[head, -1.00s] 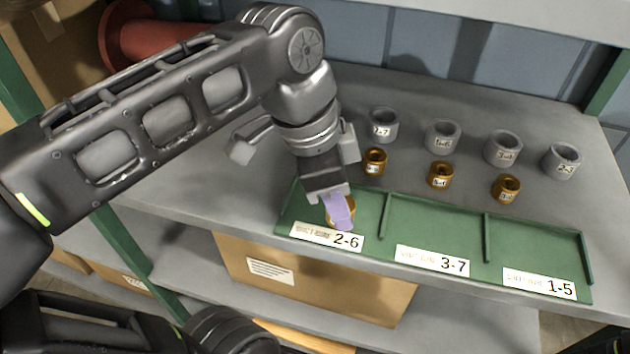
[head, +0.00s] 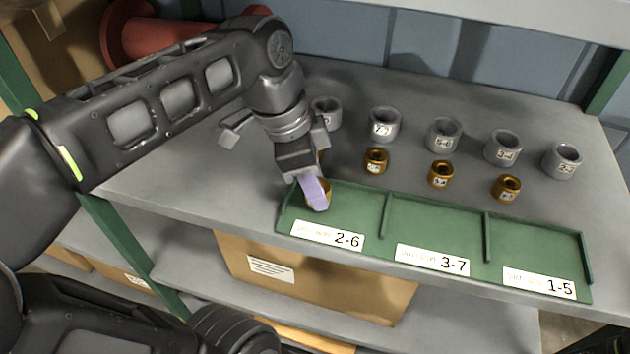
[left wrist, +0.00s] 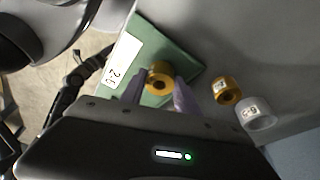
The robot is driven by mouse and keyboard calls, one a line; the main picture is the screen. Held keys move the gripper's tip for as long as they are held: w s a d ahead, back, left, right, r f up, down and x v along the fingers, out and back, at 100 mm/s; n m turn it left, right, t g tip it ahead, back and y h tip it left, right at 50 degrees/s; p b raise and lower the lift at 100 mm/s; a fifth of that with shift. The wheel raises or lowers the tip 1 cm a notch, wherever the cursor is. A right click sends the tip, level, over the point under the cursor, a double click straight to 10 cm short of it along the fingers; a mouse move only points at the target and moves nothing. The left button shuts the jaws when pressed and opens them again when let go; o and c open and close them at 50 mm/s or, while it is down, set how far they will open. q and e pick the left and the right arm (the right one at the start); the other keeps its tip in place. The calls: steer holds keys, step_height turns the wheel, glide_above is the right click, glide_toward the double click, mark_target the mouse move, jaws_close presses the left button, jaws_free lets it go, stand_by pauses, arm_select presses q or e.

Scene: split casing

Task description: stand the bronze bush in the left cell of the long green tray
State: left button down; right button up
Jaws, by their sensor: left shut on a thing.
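The long green tray (head: 435,225) lies along the shelf's front edge, with three cells labelled 2-6, 3-7 and 1-5 from left to right. My left gripper (head: 314,192) has purple fingertips and is shut on a bronze bush (head: 325,190), partly hidden by a finger. Both are over the left cell (head: 350,215), near its back left part. In the left wrist view, the bush (left wrist: 158,77) sits between the two fingers, with its bore showing. I cannot tell whether it touches the cell floor. My right gripper is not in view.
Several grey bushes (head: 385,124) stand in a row behind the tray. Other bronze bushes (head: 440,174) stand in front of them; one behind my left gripper is mostly hidden. Low dividers (head: 387,212) separate the cells. The middle and right cells are empty.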

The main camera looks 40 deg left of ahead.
arm_select(q)
steer(key=shift+f, duration=0.15)
steer(key=c, duration=1.4)
jaws_free()
steer(key=shift+f, duration=0.1)
steer(key=o, duration=0.5)
